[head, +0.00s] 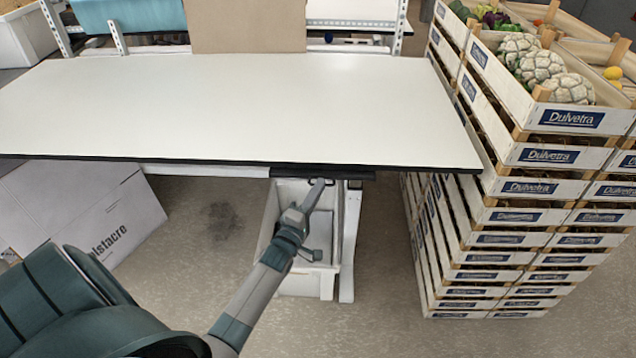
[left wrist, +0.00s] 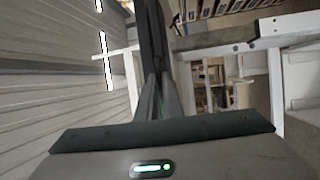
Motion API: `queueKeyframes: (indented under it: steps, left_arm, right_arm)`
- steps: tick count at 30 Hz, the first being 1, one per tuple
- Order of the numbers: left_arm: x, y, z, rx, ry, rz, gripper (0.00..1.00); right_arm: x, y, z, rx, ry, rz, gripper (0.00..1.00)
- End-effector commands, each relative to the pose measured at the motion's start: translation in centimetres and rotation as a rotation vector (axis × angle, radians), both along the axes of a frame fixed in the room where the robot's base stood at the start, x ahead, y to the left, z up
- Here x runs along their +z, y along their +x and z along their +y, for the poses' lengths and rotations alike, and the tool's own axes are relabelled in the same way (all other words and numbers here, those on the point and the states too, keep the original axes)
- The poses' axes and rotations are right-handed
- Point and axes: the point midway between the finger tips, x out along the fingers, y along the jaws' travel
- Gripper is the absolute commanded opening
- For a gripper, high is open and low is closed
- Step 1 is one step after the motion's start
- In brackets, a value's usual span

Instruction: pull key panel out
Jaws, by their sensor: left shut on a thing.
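The key panel (head: 345,174) is a dark strip under the front edge of the white table, right of its middle. In the left wrist view the dark panel (left wrist: 151,35) runs up from between the fingers. My left gripper (head: 316,188) reaches up to the panel's front edge from below. Its fingers (left wrist: 161,95) are shut on the panel in the wrist view. How far the panel stands out from under the table is hard to tell. My right gripper is in neither view.
The white table top (head: 230,105) is bare, with a cardboard sheet (head: 248,25) behind it. A white bin (head: 290,205) stands below, behind my gripper. Stacked crates (head: 520,190) with vegetables stand close on the right. A white carton (head: 95,215) is at the left.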

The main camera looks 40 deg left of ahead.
Motion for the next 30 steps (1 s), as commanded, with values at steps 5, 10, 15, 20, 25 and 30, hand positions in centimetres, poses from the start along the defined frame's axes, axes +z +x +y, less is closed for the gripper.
queueKeyframes:
  steps: [5, 10, 15, 20, 25, 30]
  left_arm:
    - [0.0, -3.4, -2.1, -0.002, -0.004, 0.009, 0.0]
    - [-0.2, -5.0, -3.1, 0.0, -0.002, 0.008, 0.0]
    - [-0.2, -5.0, -3.1, 0.0, -0.002, 0.006, 0.0]
    - [-0.2, -5.0, -3.0, 0.001, -0.002, 0.006, 0.16]
    - [-0.2, -5.0, -3.0, 0.001, -0.002, 0.005, 0.25]
    - [-0.1, -5.0, -3.0, 0.001, -0.002, 0.005, 0.25]
  right_arm:
    - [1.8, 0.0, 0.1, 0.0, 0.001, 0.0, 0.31]
    - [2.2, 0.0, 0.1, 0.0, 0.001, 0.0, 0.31]
    - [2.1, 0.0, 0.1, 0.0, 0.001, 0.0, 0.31]
    - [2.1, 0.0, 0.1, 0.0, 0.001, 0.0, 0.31]
    - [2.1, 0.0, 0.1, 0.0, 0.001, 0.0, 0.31]
    - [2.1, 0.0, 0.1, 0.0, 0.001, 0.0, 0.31]
